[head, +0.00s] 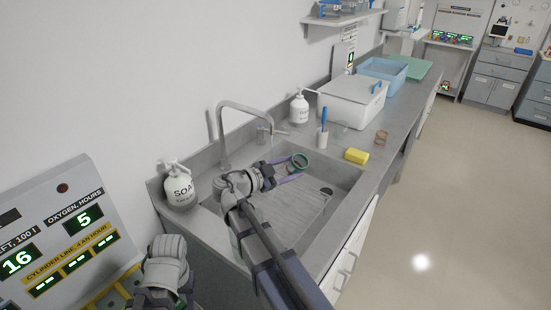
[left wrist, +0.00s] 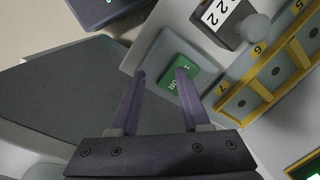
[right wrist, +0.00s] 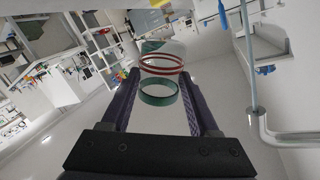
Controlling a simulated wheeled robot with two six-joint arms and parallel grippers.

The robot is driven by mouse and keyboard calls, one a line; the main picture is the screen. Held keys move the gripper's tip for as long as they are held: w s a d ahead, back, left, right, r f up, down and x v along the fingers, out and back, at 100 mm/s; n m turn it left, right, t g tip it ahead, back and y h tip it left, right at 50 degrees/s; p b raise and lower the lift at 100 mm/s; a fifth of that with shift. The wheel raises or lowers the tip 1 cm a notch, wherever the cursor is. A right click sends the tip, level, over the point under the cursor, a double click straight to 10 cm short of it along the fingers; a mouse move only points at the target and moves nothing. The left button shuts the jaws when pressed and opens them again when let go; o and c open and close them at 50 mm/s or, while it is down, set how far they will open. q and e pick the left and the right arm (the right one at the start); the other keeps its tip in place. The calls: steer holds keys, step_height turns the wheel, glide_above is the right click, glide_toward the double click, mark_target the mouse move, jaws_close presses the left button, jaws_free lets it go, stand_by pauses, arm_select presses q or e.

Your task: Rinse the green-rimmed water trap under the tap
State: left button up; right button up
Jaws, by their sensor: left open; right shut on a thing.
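The green-rimmed water trap (head: 300,161) is over the sink basin (head: 335,176), held between the purple fingers of my right gripper (head: 288,171). In the right wrist view the clear trap (right wrist: 158,92) shows its green rim and red bands between the two fingers. The tap (head: 245,106) arches over the back of the sink, left of the trap; I cannot tell whether water runs. In the right wrist view the tap's pipe (right wrist: 254,100) is off to the right. My left gripper (left wrist: 160,75) is open and empty, near a green label block (left wrist: 174,72).
A soap bottle (head: 179,186) stands left of the sink. A white pump bottle (head: 299,107), a cup with a blue brush (head: 322,136), a yellow sponge (head: 356,156) and a lidded white bin (head: 352,100) line the far side. A display panel (head: 60,240) is at lower left.

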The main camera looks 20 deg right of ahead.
stand_by(0.4)
arm_select(q)
steer(key=shift+r+p, duration=2)
steer(key=shift+r, duration=0.05)
arm_select(e)
steer(key=s+d+r, duration=0.2)
steer(key=s+r, duration=0.2)
steer(key=shift+s, duration=0.25)
arm_select(q)
steer(key=shift+c, duration=0.4)
